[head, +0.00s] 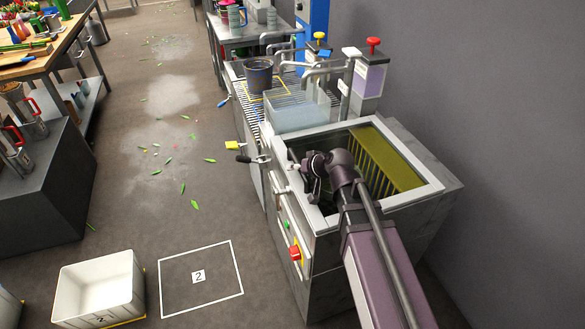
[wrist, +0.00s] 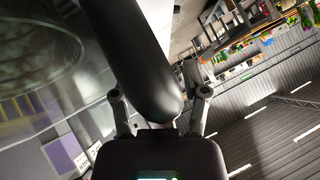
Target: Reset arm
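In the wrist view my gripper (wrist: 160,110) shows two grey fingers set wide apart. A large dark rounded shape fills the middle of that view between them. I cannot tell for sure whether it is part of my own arm, and I see no clear grip on it.
The sink unit (head: 435,190) has a yellow-green slatted panel (head: 380,165) inside. A dark bucket (head: 258,76) stands on the rack behind. A white crate (head: 128,280) lies on the floor beside an empty marked square (head: 180,300). The central floor is open, with scattered leaves.

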